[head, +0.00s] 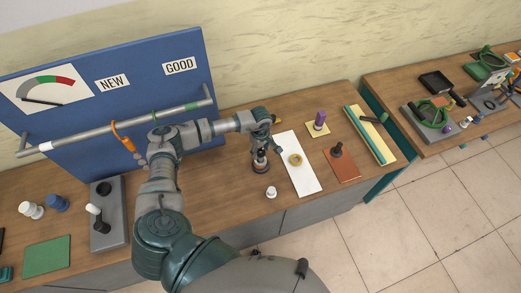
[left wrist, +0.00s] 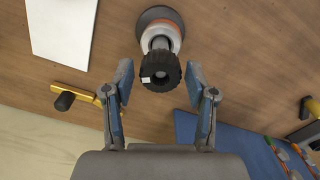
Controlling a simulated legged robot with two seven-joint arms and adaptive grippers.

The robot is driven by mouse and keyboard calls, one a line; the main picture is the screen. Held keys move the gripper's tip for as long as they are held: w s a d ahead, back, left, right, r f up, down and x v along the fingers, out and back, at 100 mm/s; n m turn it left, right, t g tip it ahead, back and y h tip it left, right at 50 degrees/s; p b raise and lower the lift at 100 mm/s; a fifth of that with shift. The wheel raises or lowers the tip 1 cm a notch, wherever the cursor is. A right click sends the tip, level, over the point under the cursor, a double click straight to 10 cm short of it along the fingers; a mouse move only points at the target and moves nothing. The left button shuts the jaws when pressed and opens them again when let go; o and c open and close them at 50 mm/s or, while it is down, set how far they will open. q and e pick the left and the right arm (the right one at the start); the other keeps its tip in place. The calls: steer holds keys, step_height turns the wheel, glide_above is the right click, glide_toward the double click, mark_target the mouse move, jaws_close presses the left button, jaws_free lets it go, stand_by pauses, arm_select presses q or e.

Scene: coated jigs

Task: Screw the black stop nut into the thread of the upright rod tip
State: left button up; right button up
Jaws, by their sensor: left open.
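A black ribbed stop nut (left wrist: 160,71) sits at the top of an upright rod (left wrist: 160,42) in the left wrist view. A small white mark shows on the nut's face. The rod stands on a round dark base (left wrist: 160,14) with a white and orange part; this stand (head: 261,164) also shows on the bench in the head view. My left gripper (left wrist: 160,84) is open, with one finger on each side of the nut and visible gaps to both. How far the nut is on the thread is hidden. My right gripper is not in view.
A small white bottle-like piece (head: 271,191) stands in front. A blue board (head: 110,75) with a long grey bar (head: 120,125) rises at the left. Bare bench surrounds the stand.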

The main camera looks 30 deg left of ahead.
arm_select(q)
steer(key=shift+c, duration=0.3)
steer(key=c, duration=0.6)
steer(key=m, duration=0.5)
steer(key=shift+m, duration=0.3)
steer(key=m, duration=0.6)
steer(key=o, duration=0.7)
steer(key=shift+c, duration=0.2)
